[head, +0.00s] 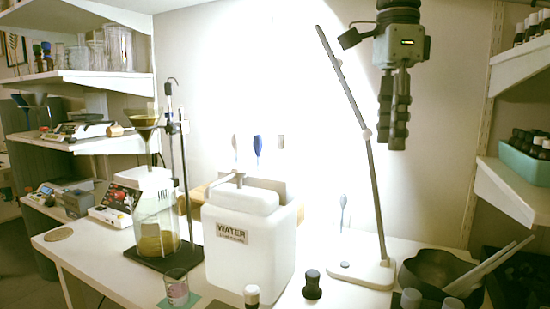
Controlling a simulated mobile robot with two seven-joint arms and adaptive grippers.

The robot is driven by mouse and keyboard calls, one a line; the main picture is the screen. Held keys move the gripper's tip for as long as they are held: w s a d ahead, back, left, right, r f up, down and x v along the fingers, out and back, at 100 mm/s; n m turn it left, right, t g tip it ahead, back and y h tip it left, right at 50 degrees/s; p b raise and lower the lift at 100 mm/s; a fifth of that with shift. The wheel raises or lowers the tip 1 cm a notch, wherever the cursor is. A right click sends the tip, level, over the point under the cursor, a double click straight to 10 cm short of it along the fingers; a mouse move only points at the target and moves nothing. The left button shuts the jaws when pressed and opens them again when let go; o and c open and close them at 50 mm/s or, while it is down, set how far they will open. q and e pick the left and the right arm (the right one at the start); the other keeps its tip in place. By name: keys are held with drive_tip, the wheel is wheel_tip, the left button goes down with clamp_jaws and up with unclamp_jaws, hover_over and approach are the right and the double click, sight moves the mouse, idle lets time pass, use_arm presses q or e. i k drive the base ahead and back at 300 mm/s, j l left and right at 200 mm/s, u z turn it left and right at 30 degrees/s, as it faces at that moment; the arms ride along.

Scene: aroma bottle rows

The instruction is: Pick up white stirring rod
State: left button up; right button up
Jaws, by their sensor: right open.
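Two pale rods (492,266) lean out over the rim of a dark bowl (418,266) at the lower right of the head view. They lie close together, slanting up to the right; I cannot tell which one is the white stirring rod. My right gripper (394,136) hangs at the upper right, pointing down. It is open and empty, well above the bowl and to the left of the rods. My left gripper is out of view.
A desk lamp (375,200) with a thin slanting arm stands just left of my right gripper. A white water container (262,260), a glass vessel on a stand (155,228) and small bottles (312,287) occupy the table. A shelf (512,192) juts in at right.

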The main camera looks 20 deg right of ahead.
sight(281, 136)
drive_tip(key=i+j, duration=0.2)
drive_tip(key=i, duration=0.2)
drive_tip(key=i+j, duration=0.15)
drive_tip(key=i, duration=0.25)
